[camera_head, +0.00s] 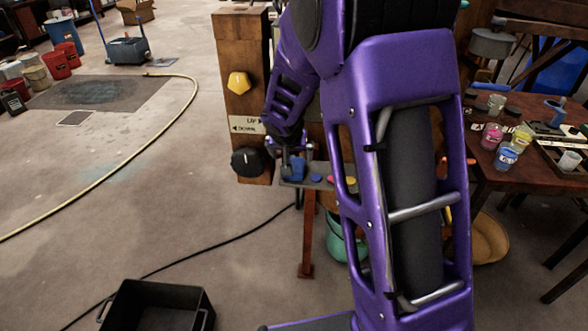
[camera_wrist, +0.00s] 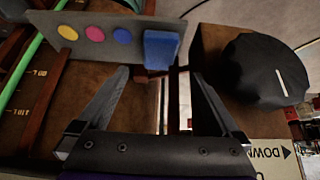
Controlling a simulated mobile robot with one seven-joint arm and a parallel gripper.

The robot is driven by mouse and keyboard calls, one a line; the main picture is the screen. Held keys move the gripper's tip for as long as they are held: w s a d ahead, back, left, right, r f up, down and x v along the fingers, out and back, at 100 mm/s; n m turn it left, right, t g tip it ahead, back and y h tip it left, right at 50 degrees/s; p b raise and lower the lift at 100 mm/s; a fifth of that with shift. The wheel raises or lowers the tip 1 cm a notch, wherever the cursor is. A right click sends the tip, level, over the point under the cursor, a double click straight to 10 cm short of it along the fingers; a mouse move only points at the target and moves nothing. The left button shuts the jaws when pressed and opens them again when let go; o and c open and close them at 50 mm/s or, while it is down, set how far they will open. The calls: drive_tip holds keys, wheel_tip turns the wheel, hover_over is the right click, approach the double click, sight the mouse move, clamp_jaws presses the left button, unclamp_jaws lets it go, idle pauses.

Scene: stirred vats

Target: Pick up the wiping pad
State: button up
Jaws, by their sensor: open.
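The wiping pad looks to be the blue block (camera_wrist: 161,50) at the right end of a grey panel (camera_wrist: 100,42) in the wrist view. It also shows small and partly covered in the head view (camera_head: 297,168). My gripper (camera_wrist: 160,77) is open and empty, its two fingers apart, with the blue block ahead of the gap between the fingertips. No contact with the block shows. In the head view my gripper (camera_head: 294,152) is small and close to the block, and my purple arm hides much around it.
Yellow, pink and blue discs sit on the panel beside the block. A black knob (camera_wrist: 262,75) on a wooden post (camera_head: 246,50) is close to the right finger in the wrist view. A table with paint jars (camera_head: 507,157) stands right; a black crate (camera_head: 155,308) is on the floor.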

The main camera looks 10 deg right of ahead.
sight(295, 164)
drive_tip(key=x, duration=0.8)
drive_tip(key=shift+w+d+f, duration=0.1)
drive_tip(key=shift+w+f, duration=0.1)
drive_tip(key=shift+c, duration=0.2)
drive_tip(key=c, duration=1.4)
drive_tip(key=shift+o, duration=0.2)
drive_tip(key=shift+r, duration=0.5)
drive_tip(key=s+a+b, duration=0.1)
drive_tip(key=s+a, duration=0.1)
drive_tip(key=s, duration=0.6)
drive_tip(key=s+a+b, duration=0.2)
drive_tip(key=s+a, duration=0.1)
drive_tip(key=s, duration=0.6)
drive_tip(key=shift+a+r, duration=0.25)
drive_tip(key=shift+a, duration=0.05)
drive_tip(key=shift+s, duration=0.1)
